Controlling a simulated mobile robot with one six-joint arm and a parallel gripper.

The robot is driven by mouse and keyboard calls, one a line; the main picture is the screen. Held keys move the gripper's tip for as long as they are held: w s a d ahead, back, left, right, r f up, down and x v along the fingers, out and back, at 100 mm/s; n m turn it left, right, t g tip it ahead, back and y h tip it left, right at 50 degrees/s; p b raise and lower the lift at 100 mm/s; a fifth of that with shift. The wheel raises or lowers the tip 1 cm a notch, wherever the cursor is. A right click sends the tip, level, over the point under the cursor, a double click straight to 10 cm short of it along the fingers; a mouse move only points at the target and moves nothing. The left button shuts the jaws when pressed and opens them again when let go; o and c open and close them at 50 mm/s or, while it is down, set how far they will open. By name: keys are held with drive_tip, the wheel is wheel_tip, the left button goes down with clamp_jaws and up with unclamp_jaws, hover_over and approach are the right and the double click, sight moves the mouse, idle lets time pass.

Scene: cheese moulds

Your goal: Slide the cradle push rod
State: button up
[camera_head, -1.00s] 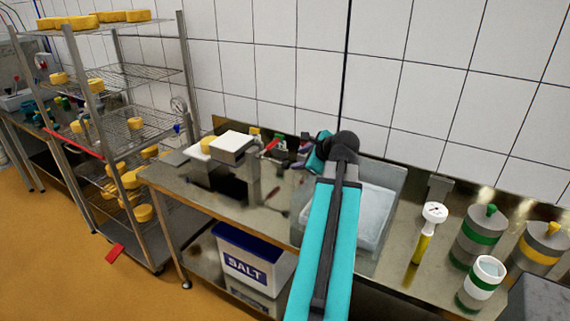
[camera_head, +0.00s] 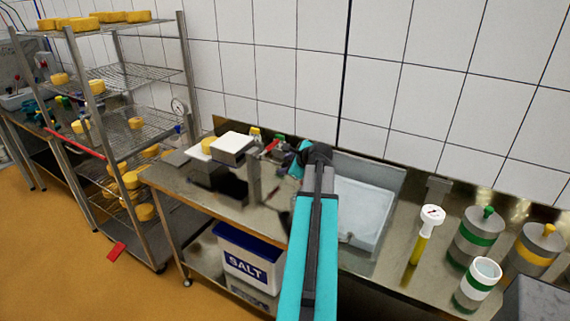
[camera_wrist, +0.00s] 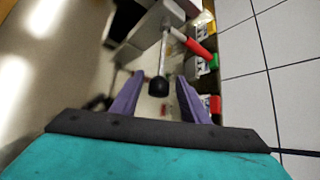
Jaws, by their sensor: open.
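The push rod (camera_wrist: 165,52) is a thin grey metal rod with a black knob (camera_wrist: 161,88) at its near end. In the wrist view it extends from the pale cradle block (camera_wrist: 145,28), which matches the white-topped block (camera_head: 232,142) on the bench in the head view. My gripper (camera_wrist: 160,76) is open, its two purple fingers on either side of the knob in the picture. Gaps show on both sides; whether the knob is at fingertip depth I cannot tell. In the head view my gripper (camera_head: 290,164) is partly hidden by my arm, and the rod is not clear.

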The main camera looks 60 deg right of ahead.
drive_tip(key=shift+w+d+f, duration=0.15)
drive_tip(key=shift+w+f, duration=0.1)
drive_tip(key=shift+w, duration=0.1)
clamp_jaws()
